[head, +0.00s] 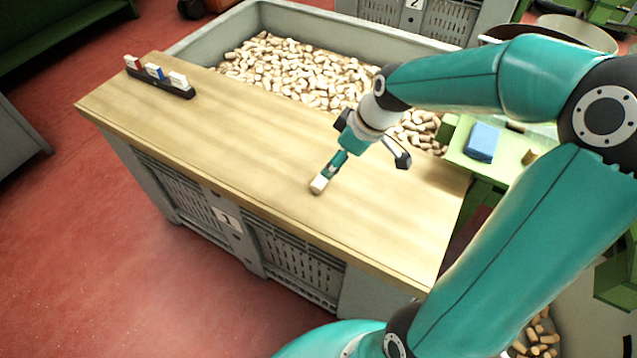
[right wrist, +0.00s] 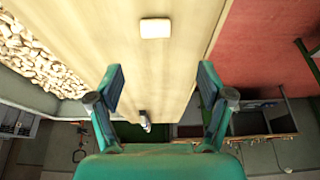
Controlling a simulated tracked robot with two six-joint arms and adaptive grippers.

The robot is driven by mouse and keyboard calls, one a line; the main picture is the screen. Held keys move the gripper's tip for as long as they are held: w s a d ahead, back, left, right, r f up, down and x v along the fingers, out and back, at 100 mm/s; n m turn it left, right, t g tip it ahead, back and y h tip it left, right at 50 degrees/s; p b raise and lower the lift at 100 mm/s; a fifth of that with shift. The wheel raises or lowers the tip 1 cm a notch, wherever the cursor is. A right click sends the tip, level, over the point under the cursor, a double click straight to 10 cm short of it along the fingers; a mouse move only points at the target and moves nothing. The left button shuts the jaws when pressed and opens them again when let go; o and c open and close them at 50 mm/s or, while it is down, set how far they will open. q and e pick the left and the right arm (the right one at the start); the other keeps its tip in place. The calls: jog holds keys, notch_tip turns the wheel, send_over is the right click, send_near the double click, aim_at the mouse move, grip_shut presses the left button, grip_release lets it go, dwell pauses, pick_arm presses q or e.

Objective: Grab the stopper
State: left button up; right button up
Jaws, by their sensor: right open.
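One pale cork stopper (head: 319,185) lies alone on the wooden board (head: 250,140), near its front edge. In the right wrist view the stopper (right wrist: 155,28) shows its pale top, ahead of the fingertips and roughly centred between their lines. My right gripper (head: 367,166) comes in from the right over the board with its fingers spread. In the right wrist view the gripper (right wrist: 162,75) is open with nothing between its fingers. In the head view one fingertip appears right beside the stopper; I cannot tell whether they touch. My left gripper is not in view.
The board lies across a grey crate (head: 226,218) marked 1. A bin of many stoppers (head: 290,70) is behind it. A small rack (head: 160,82) with red, blue and white pieces stands at the board's far left. A blue block (head: 481,141) sits on green machinery at right.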

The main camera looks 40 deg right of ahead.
send_over(322, 180)
jog(key=s, duration=0.2)
notch_tip(322, 180, down, 6)
jog(key=shift+f, duration=0.25)
jog(key=shift+d+p+x, duration=0.15)
jog(key=shift+x, duration=1.2)
jog(key=shift+d+p+x, duration=0.15)
jog(key=shift+x, duration=1.2)
jog(key=c, duration=0.8)
